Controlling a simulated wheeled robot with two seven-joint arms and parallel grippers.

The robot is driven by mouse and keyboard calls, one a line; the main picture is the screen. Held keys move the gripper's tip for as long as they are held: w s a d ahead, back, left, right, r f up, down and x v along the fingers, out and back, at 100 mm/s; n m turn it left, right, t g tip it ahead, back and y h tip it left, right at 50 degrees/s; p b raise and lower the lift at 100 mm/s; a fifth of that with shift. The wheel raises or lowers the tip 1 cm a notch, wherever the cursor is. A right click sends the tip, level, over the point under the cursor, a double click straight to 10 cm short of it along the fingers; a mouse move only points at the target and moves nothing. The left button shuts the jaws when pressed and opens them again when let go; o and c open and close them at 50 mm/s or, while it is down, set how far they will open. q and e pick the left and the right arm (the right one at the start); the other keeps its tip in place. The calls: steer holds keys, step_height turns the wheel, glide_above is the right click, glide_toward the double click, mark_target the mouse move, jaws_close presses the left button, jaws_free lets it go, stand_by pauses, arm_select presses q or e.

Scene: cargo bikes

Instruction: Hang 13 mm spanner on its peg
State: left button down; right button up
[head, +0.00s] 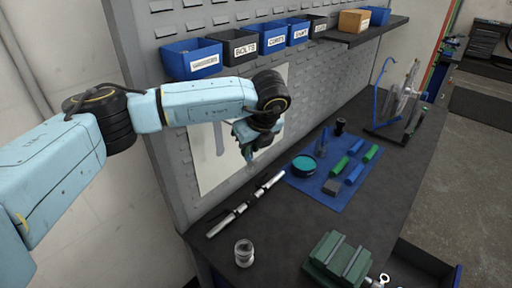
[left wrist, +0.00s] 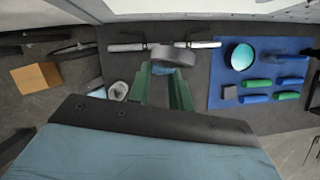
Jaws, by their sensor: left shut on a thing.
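My left gripper (head: 250,143) is in front of the pegboard, close to the pale sheet (head: 212,160) with grey tool outlines. In the left wrist view its green fingers (left wrist: 165,88) are shut on a grey, rounded piece (left wrist: 173,56), which looks like the spanner's end. The rest of the spanner is mostly hidden by the fingers and wrist, and no size mark is readable. The gripper and spanner are above the bench. The arm and gripper cover part of the sheet, and I cannot make out the peg. My right gripper is not in view.
Labelled bins (head: 191,59) line the pegboard above my arm. On the dark bench lie a silver-black bar (head: 245,204), a small jar (head: 244,252), a green vise (head: 338,260) and a blue mat (head: 334,195) with a teal tin and several blocks. A wheel stand (head: 398,105) is at the back.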

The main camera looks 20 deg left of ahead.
arm_select(q)
steer(key=w+a+f+b, duration=0.1)
steer(key=w+a, duration=0.1)
steer(key=a, duration=0.3)
steer(key=shift+a, duration=0.4)
stand_by(0.3)
steer(key=shift+f, duration=0.1)
stand_by(0.4)
steer(key=c, duration=1.2)
jaws_free()
